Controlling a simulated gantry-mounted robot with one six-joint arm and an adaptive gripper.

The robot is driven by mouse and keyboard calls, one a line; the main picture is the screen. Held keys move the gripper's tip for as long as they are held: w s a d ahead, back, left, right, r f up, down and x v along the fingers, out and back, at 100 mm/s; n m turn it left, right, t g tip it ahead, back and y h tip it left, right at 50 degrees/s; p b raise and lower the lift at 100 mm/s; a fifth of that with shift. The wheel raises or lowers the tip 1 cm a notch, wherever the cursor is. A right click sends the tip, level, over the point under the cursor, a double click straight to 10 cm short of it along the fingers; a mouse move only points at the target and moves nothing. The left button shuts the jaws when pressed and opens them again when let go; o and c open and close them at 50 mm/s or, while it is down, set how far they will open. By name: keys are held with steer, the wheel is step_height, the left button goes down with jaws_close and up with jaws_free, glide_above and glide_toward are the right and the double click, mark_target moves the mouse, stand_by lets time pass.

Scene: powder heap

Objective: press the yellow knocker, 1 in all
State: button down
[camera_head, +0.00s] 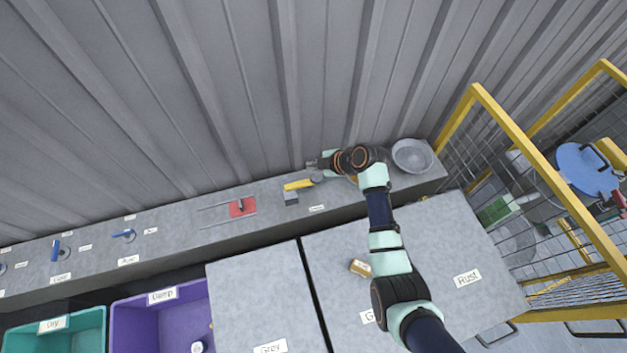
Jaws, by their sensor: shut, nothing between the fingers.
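The yellow knocker (298,185) lies on the grey ledge along the wall, a yellow bar beside a small grey block (291,198). My gripper (310,164) is shut and empty. In the picture it is just above and to the right of the knocker, against the wall. I cannot tell its height over the ledge, and no contact with the knocker shows. Part of the knocker's right end is close to a round grey piece (317,177) under my wrist.
A grey metal bowl (413,155) stands on the ledge right of my wrist. A red plate (242,207) with a handle is to the left, with blue handles (124,235) farther left. A small brown-and-white item (360,267) lies on the lid below. A yellow fence (520,140) bounds the right.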

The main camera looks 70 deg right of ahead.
mark_target(314, 178)
step_height(314, 178, down, 4)
steer(key=b, duration=0.2)
steer(key=shift+s+d+f+b, duration=0.1)
steer(key=shift+b, duration=0.25)
stand_by(1.0)
steer(key=shift+f+b, duration=0.35)
steer(key=shift+b, duration=0.05)
steer(key=shift+f+b, duration=1.45)
steer(key=shift+f, duration=0.1)
stand_by(1.1)
steer(key=shift+r, duration=0.1)
steer(key=shift+r+p, duration=1.45)
steer(key=shift+r, duration=0.4)
steer(key=shift+r, duration=0.1)
step_height(314, 178, up, 5)
steer(key=p, duration=0.4)
